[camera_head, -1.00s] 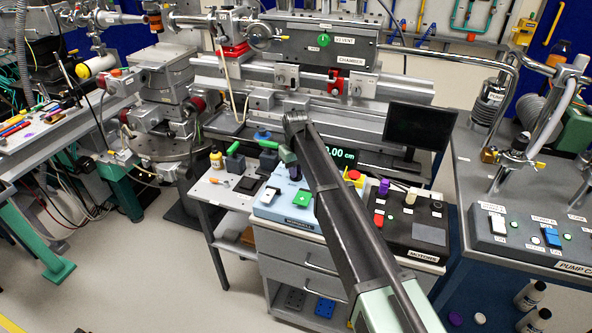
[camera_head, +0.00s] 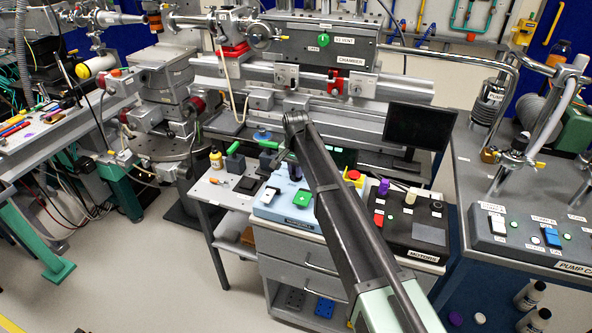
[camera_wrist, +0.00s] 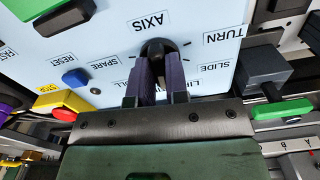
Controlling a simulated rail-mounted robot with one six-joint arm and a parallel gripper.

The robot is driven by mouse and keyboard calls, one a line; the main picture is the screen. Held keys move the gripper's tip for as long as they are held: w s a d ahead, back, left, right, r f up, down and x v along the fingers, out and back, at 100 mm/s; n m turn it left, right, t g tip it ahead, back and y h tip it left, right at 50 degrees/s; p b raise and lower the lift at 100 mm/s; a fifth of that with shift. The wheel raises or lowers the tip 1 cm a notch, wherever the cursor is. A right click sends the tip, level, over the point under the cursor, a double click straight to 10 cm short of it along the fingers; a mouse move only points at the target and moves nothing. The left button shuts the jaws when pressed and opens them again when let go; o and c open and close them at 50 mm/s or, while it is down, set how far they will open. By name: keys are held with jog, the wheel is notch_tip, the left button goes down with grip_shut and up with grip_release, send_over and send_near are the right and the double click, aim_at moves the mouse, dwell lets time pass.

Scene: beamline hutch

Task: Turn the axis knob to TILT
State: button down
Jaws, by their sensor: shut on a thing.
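The axis knob (camera_wrist: 154,46) is a dark round knob on a pale blue control panel (camera_wrist: 105,48), in the wrist view. The AXIS label (camera_wrist: 148,21) reads upside down beyond it. TURN (camera_wrist: 222,36), SLIDE and partly covered labels lie around the knob. My gripper (camera_wrist: 157,72) is shut on the knob, with a purple finger on either side. The fingers hide much of the knob and nearby labels, so I cannot tell its setting. In the head view the panel is a light blue box (camera_head: 268,211) on a cabinet, and my arm hides the knob.
In the wrist view, a red button on a yellow base (camera_wrist: 66,105) and a blue button (camera_wrist: 75,78) are left of my fingers. A green-handled dark block (camera_wrist: 250,75) is at right. In the head view, a black MOTORS box (camera_head: 408,228) stands right of the panel.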

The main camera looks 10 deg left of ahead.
jog(key=shift+m, duration=1.3)
jog(key=c, duration=1.1)
grip_release()
notch_tip(320, 180, up, 11)
jog(key=p, duration=1.1)
jog(key=shift+f, duration=0.1)
